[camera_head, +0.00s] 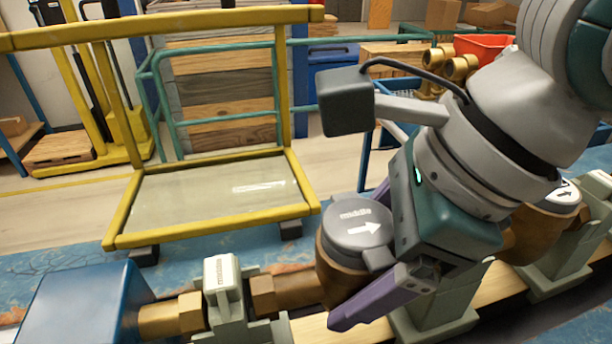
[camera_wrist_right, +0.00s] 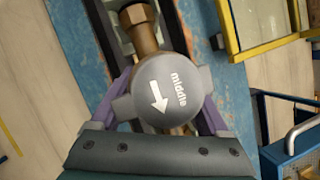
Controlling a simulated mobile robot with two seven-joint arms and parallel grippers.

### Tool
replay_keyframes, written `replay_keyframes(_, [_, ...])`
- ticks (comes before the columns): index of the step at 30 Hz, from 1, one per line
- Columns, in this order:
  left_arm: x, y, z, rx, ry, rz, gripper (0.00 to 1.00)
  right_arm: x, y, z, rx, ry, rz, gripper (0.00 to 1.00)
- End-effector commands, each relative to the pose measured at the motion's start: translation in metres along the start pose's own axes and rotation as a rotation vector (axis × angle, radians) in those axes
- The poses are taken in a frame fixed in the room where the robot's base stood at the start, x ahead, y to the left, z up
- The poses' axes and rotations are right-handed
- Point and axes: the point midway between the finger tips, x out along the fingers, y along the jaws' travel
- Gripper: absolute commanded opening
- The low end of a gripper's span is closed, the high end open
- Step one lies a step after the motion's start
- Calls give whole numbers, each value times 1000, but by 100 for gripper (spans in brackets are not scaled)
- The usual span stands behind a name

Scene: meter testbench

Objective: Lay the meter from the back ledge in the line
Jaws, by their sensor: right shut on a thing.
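The meter is a grey round cap marked "middle" with a white arrow, on a brown brass body. It shows in the head view (camera_head: 352,238) and in the wrist view (camera_wrist_right: 168,92). My right gripper (camera_head: 358,262) is shut on it, with purple fingers on either side, also in the wrist view (camera_wrist_right: 165,100). The meter is upright over the line, its brass pipe end close to the brass fitting (camera_head: 180,315) at the grey clamp (camera_head: 222,285). I cannot tell whether they touch. My left gripper is not in view.
A blue block (camera_head: 85,300) stands at the line's left end. Another grey-capped meter (camera_head: 565,195) is in the line at right, partly behind my arm, near a grey-green support (camera_head: 565,255). A yellow-framed glass panel (camera_head: 215,190) stands behind the line at left.

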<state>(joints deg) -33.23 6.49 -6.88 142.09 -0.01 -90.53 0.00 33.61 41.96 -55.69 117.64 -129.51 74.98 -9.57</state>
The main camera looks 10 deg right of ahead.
Motion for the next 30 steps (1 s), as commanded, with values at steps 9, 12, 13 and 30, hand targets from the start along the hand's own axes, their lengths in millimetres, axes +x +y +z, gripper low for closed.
replay_keyframes(9, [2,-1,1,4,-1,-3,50,1,-1,0,-1,-4,-3,0])
replay_keyframes(12, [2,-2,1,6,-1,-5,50,1,-1,0,-1,-4,-3,80])
replay_keyframes(13, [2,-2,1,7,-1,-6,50,1,-1,0,-1,-4,-3,83])
replay_keyframes(30, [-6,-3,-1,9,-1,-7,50,-8,-1,3,0,1,0,100])
